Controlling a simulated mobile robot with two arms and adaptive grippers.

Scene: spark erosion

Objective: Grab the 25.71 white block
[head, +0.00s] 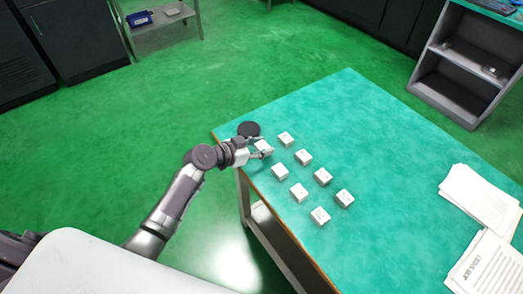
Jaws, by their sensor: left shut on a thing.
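Several small white blocks stand in two rows on the teal table (390,150), near its left corner. Their markings are too small to read, so I cannot tell which is 25.71. My left gripper (262,153) is shut on the white block (265,147) at the far left end of the near row. I cannot tell whether this block touches the table. Other blocks are one at the back (286,139), one beside the held block (280,172) and one at the near end (320,216). My right gripper is not in view.
Stacked papers (480,200) and a printed sheet (485,270) lie at the right. The table's middle is clear. A grey shelf unit (465,65) stands beyond.

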